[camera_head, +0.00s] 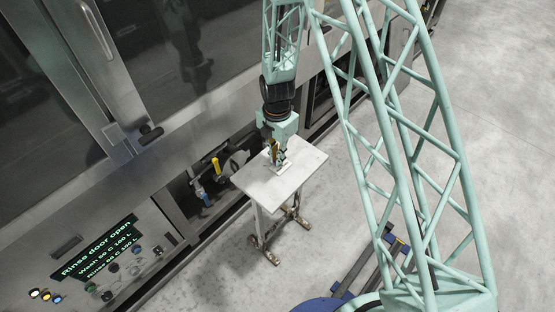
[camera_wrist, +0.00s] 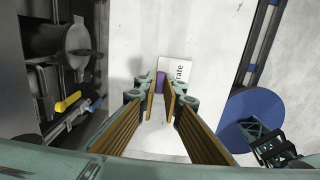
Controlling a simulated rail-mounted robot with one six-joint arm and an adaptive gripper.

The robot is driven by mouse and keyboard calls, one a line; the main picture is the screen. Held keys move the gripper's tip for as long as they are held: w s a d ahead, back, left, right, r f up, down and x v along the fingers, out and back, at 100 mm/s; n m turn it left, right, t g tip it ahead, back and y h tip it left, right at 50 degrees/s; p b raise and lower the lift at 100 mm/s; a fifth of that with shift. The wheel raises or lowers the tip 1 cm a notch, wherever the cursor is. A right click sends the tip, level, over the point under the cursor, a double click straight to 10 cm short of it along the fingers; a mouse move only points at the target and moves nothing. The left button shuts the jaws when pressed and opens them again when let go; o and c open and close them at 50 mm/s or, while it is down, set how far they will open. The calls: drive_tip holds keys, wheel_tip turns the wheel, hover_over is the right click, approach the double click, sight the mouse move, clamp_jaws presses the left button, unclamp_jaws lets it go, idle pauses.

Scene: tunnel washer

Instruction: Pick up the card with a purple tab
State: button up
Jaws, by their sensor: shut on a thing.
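The card (camera_wrist: 178,68) is white with dark printed letters, of which "rate" shows. Its purple tab (camera_wrist: 161,81) stands between my fingertips in the wrist view. My gripper (camera_wrist: 161,88) points down and is shut on the purple tab. In the head view my gripper (camera_head: 278,165) is over the white top of a small table (camera_head: 262,187), and a bit of the card (camera_head: 285,168) shows beside it. I cannot tell whether the card touches the tabletop. Part of the card is hidden by the fingers.
The steel washer (camera_head: 180,140) runs along the left side of the table. A yellow-handled valve (camera_head: 216,166) and a blue-handled valve (camera_head: 201,193) sit in its recess. A panel display (camera_head: 97,248) reads "Rinse door open". Bare floor (camera_head: 480,110) lies to the right.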

drive_tip(key=shift+r, duration=1.65)
drive_tip(key=s+d, duration=0.3)
drive_tip(key=s, duration=0.4)
drive_tip(key=s+d+r, duration=0.1)
drive_tip(key=s+d, duration=0.2)
drive_tip(key=s, duration=0.4)
drive_tip(key=shift+s+d+r, duration=0.2)
drive_tip(key=shift+d+r, duration=0.05)
drive_tip(key=shift+d, duration=0.15)
drive_tip(key=shift+a, duration=0.15)
